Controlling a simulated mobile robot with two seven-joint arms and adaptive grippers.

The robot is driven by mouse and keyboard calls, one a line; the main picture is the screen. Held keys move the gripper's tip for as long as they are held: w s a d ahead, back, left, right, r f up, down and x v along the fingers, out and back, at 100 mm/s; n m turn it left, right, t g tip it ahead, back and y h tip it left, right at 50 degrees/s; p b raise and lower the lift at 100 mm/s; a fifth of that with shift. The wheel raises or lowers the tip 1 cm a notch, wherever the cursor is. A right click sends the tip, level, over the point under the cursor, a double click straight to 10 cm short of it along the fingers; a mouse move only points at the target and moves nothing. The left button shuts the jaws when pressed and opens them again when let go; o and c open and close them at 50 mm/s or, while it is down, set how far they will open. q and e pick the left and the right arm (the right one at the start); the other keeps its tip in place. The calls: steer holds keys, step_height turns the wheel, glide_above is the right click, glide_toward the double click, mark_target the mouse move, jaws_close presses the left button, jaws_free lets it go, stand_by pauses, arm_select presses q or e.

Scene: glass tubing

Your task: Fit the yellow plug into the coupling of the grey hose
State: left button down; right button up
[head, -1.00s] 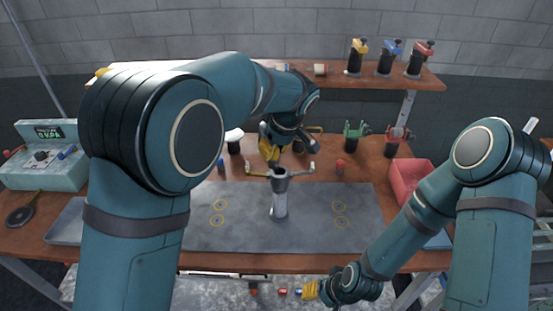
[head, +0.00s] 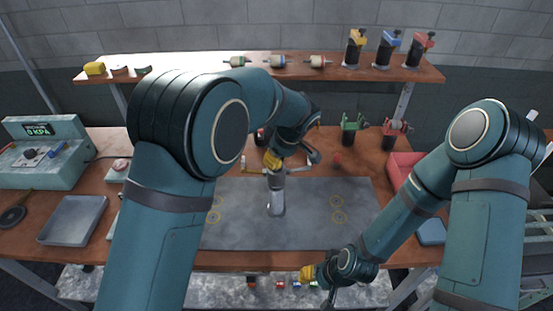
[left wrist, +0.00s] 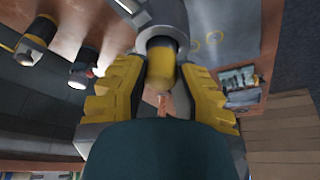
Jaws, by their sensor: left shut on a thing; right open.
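My left gripper (head: 275,160) is over the grey upright coupling (head: 276,196) that stands on the grey mat. In the left wrist view the left gripper (left wrist: 160,95) is shut on the yellow plug (left wrist: 161,68). The plug's far end meets the grey collar of the coupling (left wrist: 160,38); how deep it sits I cannot tell. My right gripper (head: 308,273) is open and empty, low in front of the table edge. I cannot make out the grey hose itself.
The grey mat (head: 320,235) has yellow ring marks and free room right of the coupling. A gauge box (head: 45,150) and grey tray (head: 72,220) are at left, a red bin (head: 400,168) at right. Clamps (head: 385,50) stand on the back shelf.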

arm_select(q)
steer(key=shift+f, duration=0.3)
steer(key=shift+f, duration=0.1)
steer(key=shift+f, duration=0.1)
steer(key=c, duration=0.9)
jaws_free()
steer(key=shift+r, duration=0.35)
steer(key=v, duration=1.2)
steer(key=shift+f, duration=0.1)
